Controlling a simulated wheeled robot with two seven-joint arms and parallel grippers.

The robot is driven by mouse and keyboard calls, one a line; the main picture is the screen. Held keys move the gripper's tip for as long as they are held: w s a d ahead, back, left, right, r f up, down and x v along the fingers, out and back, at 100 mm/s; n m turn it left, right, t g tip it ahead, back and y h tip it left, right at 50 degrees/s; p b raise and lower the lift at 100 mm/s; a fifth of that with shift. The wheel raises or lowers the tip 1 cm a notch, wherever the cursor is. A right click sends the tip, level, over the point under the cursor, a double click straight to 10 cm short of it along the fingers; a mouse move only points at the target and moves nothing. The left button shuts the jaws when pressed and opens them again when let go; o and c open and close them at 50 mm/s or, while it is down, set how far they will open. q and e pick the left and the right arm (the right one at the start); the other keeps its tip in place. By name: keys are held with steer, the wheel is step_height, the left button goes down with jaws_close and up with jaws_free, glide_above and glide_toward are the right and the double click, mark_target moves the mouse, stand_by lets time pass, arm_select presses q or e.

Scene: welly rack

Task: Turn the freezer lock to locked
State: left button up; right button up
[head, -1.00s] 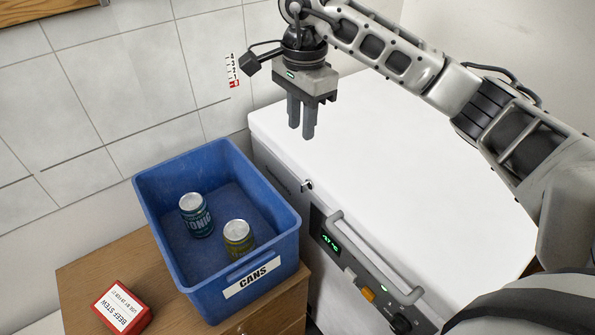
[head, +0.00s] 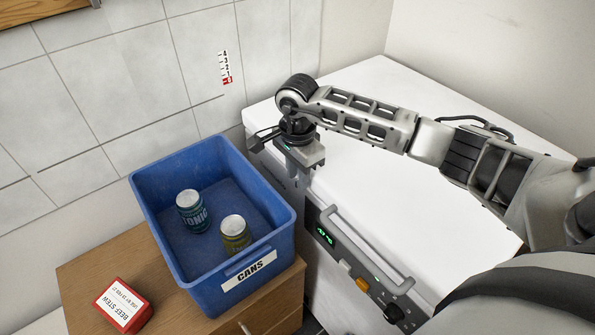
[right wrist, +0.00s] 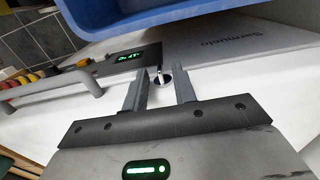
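The white chest freezer (head: 400,110) stands against the wall, with a grey control panel on its front. Its lock shows in the right wrist view as a small round metal cylinder (right wrist: 163,80) with a narrow piece standing up in that picture. My right gripper (right wrist: 161,72) is open, with one finger on each side of the lock; I cannot tell whether they touch it. In the head view my right gripper (head: 299,178) hangs at the freezer's front edge and hides the lock. My left gripper is not in view.
A blue bin (head: 262,250) labelled CANS holds two cans and stands close beside the gripper on a wooden cabinet (head: 90,262). A red beef stew box (head: 122,306) lies there too. The freezer handle (head: 365,250), orange switch (head: 362,285) and black knob (head: 394,313) lie nearer me.

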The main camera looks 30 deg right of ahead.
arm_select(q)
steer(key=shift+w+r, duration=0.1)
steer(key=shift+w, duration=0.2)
arm_select(e)
steer(key=shift+f, duration=0.2)
steer(key=shift+c, duration=0.4)
jaws_close()
